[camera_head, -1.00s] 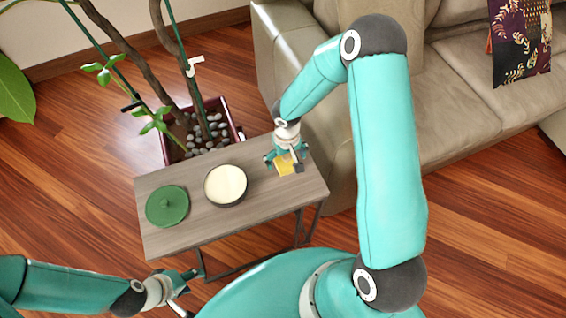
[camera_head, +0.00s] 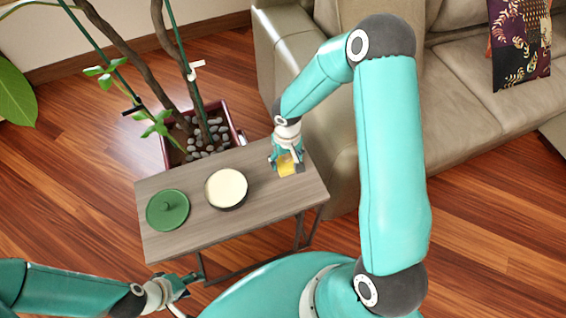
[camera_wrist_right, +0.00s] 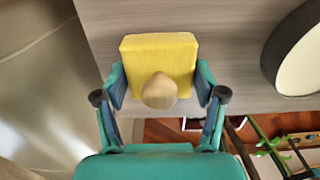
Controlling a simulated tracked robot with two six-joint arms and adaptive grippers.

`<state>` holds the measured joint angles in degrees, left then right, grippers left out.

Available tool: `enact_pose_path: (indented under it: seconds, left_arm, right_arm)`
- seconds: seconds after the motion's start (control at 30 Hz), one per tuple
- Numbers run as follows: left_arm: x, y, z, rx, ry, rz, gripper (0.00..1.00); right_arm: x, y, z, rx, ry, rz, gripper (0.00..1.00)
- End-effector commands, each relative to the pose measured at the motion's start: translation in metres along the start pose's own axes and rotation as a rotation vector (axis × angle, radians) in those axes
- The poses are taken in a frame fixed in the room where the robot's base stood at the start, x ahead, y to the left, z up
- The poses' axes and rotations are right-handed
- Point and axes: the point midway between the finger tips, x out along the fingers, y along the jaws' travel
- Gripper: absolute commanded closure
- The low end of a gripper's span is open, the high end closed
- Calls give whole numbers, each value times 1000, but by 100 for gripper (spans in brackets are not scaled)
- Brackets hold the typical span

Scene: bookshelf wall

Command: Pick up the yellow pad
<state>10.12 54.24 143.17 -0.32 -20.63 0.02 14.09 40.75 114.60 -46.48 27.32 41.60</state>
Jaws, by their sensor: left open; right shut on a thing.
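The yellow pad (camera_head: 290,165) is at the right end of the small wooden side table (camera_head: 165,244). In the right wrist view the yellow pad (camera_wrist_right: 160,48) is a square block with a round wooden knob (camera_wrist_right: 159,92) on it. My right gripper (camera_head: 288,163) is over the pad, and in the wrist view its fingers (camera_wrist_right: 160,90) are on both sides of the knob, shut on the pad's piece. Whether the pad touches the table is hard to tell. My left gripper (camera_head: 187,283) is open and empty, low in front of the table.
A round cream-topped pot (camera_head: 226,187) and a green lid (camera_head: 168,209) stand on the table to the left of the pad. A potted plant (camera_head: 205,130) is behind the table. A beige sofa (camera_head: 475,90) is close on the right.

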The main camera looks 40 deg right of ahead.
Motion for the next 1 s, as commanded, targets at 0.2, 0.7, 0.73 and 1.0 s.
enact_pose_path:
  seconds: [0.2, 0.7, 0.73, 1.0]
  left_arm:
    - [-4, 1, 0, 0, 0, 0, 50]
    - [-4, 2, 0, 0, 0, 0, 50]
    - [-4, 2, 0, 0, 0, 0, 50]
    - [-4, 2, 0, 0, 0, 0, 50]
  right_arm:
    - [-50, 0, -2, 1, 9, 0, 64]
    - [-165, 0, -1, 0, 5, -1, 64]
    - [-168, 0, -1, 0, 4, 0, 64]
    - [-178, 0, 0, 0, 0, -1, 64]
